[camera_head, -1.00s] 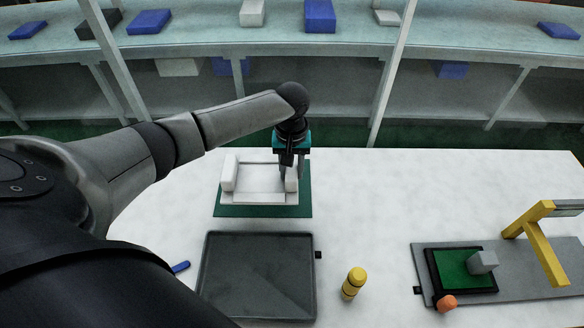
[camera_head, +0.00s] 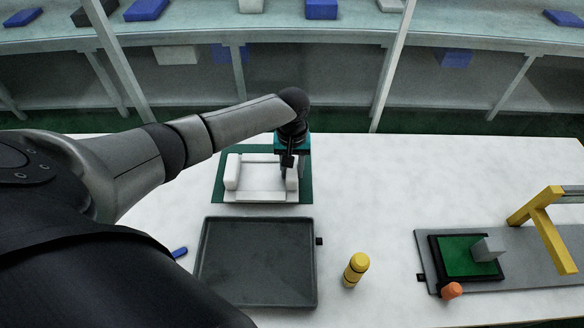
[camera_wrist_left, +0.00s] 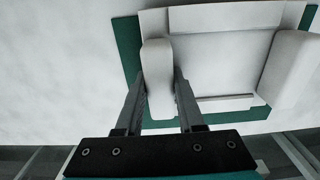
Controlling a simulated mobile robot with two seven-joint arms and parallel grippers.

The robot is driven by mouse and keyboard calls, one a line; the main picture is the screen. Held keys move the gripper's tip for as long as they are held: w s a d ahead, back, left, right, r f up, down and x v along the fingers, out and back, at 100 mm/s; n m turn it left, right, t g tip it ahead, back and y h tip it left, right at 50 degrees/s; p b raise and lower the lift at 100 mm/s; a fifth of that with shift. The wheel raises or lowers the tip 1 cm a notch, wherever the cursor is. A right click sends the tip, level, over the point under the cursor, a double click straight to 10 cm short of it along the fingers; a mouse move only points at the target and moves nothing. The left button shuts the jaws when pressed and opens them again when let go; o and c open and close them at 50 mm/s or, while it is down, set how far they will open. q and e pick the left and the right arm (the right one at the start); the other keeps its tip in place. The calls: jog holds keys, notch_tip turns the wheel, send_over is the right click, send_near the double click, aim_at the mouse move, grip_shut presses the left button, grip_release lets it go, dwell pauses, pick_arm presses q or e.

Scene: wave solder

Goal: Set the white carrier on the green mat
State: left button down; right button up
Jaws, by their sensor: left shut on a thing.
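The white carrier (camera_head: 258,178), a shallow frame with two raised end blocks, is over the green mat (camera_head: 307,185) at the back of the white table. Its near edge lies close to the mat's near edge. My left gripper (camera_head: 290,170) is shut on the right end block. In the left wrist view, the fingers (camera_wrist_left: 160,75) are on both sides of a block of the carrier (camera_wrist_left: 222,60), and strips of the mat (camera_wrist_left: 128,45) show around it. I cannot tell whether the carrier touches the mat. My right gripper is not in view.
A dark grey tray (camera_head: 257,262) lies in front of the mat. A yellow bottle (camera_head: 355,270) stands right of it. On the right are a grey plate with a green board (camera_head: 462,262), a yellow frame (camera_head: 545,228) and an orange piece (camera_head: 452,291). Table right of the mat is clear.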

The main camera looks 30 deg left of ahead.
pick_arm(q)
jog(key=shift+f, duration=0.45)
dwell(0.4)
jog(key=shift+c, duration=2.2)
grip_release()
jog(key=shift+r, duration=0.1)
notch_tip(320, 180, up, 15)
jog(key=p, duration=0.3)
